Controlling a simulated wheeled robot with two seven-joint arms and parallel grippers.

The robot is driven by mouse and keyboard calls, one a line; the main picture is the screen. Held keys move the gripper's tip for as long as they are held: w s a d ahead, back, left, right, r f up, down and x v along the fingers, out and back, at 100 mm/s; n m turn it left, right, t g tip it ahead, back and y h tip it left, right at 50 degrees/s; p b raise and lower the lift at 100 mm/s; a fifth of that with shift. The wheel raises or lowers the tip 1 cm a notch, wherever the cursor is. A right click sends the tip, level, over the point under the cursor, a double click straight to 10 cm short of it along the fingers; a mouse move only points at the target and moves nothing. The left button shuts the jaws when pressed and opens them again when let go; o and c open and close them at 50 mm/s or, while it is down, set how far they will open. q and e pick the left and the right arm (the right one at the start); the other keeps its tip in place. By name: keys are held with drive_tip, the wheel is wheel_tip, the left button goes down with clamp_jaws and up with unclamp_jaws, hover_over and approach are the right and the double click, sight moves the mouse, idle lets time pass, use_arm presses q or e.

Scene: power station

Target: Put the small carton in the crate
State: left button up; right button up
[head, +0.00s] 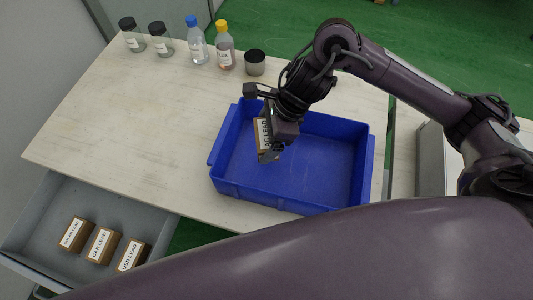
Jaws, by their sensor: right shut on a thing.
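The small carton (262,136) is brown with a white label that ends in "LEAD". My right gripper (270,150) is shut on it and holds it over the left part of the blue crate (325,174). The gripper hides part of the carton, and I cannot tell whether the carton touches the crate floor. The crate stands on the pale table and its visible floor is bare. My left gripper is not in view.
An open grey drawer (45,213) at the lower left holds several similar labelled cartons (101,245). Bottles (197,45) and a dark cup (255,63) stand along the table's back edge. The table (130,130) left of the crate is clear.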

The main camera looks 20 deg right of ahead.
wheel_tip(320, 180, down, 4)
drive_tip(key=shift+s+f, duration=0.1)
wheel_tip(320, 180, down, 4)
drive_tip(key=shift+f, duration=0.35)
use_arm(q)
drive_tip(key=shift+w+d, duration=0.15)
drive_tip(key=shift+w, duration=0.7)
use_arm(e)
drive_tip(key=o, duration=0.9)
drive_tip(key=shift+c, duration=0.2)
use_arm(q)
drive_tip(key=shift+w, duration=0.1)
